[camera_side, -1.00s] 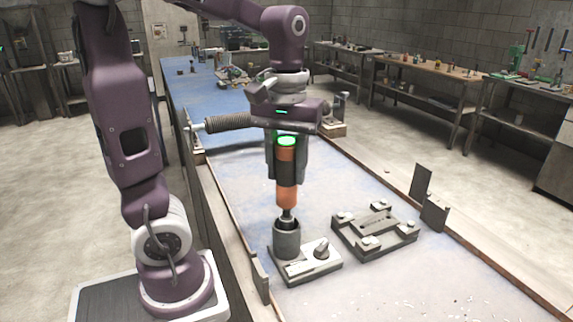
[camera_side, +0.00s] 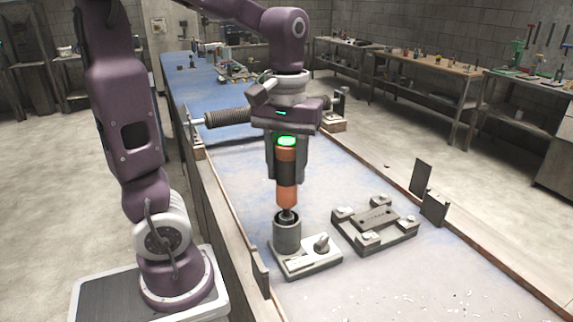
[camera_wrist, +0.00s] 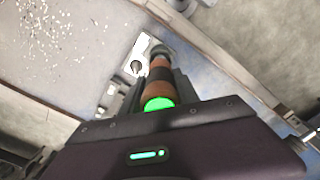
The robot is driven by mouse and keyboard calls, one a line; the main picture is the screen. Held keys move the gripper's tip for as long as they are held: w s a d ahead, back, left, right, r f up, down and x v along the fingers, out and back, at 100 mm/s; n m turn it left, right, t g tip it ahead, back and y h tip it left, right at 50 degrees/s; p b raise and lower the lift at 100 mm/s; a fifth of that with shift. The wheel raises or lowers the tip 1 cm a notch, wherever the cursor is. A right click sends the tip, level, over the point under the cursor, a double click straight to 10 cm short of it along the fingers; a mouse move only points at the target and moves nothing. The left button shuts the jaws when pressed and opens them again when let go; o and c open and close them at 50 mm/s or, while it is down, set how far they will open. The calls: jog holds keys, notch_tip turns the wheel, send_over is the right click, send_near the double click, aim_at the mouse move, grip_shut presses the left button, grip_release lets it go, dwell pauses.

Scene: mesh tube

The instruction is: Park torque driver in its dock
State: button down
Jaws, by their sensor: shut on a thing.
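The torque driver (camera_side: 287,191) is orange and black with a glowing green ring at its top. It stands upright in the side view, and its grey tip meets the mouth of the dock's cup. My gripper (camera_side: 288,165) is shut on the driver's body from above. The dock (camera_side: 305,262) is a grey base with an upright cylindrical cup (camera_side: 287,238) at its left and a small knob at its right. In the wrist view the driver (camera_wrist: 158,82) points away toward the dock (camera_wrist: 139,57). How deep the tip sits inside the cup is hidden by the cup wall.
A grey fixture plate (camera_side: 374,226) with corner blocks lies right of the dock. Dark upright plates (camera_side: 428,192) stand near the bench's right edge. A roller (camera_side: 226,118) crosses the bench behind my gripper. The bench front is clear apart from small white chips.

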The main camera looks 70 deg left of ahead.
aim_at(286, 193)
jog(key=shift+f, duration=2.85)
dwell(2.1)
jog(key=c, duration=0.8)
grip_release()
jog(key=shift+m, duration=0.3)
jog(key=r, duration=0.7)
jog(key=shift+s+d+r, duration=0.2)
jog(key=shift+s+r, duration=0.05)
jog(key=shift+r, duration=0.05)
jog(key=s+d+m+t, duration=0.2)
jog(key=s+d+m, duration=0.2)
jog(key=s+d+m+t, duration=0.3)
jog(key=d+m, duration=0.1)
jog(key=shift+s+d+f+m+t, duration=0.1)
jog(key=shift+s+d+m+t, duration=0.1)
jog(key=shift+s+m+t, duration=0.15)
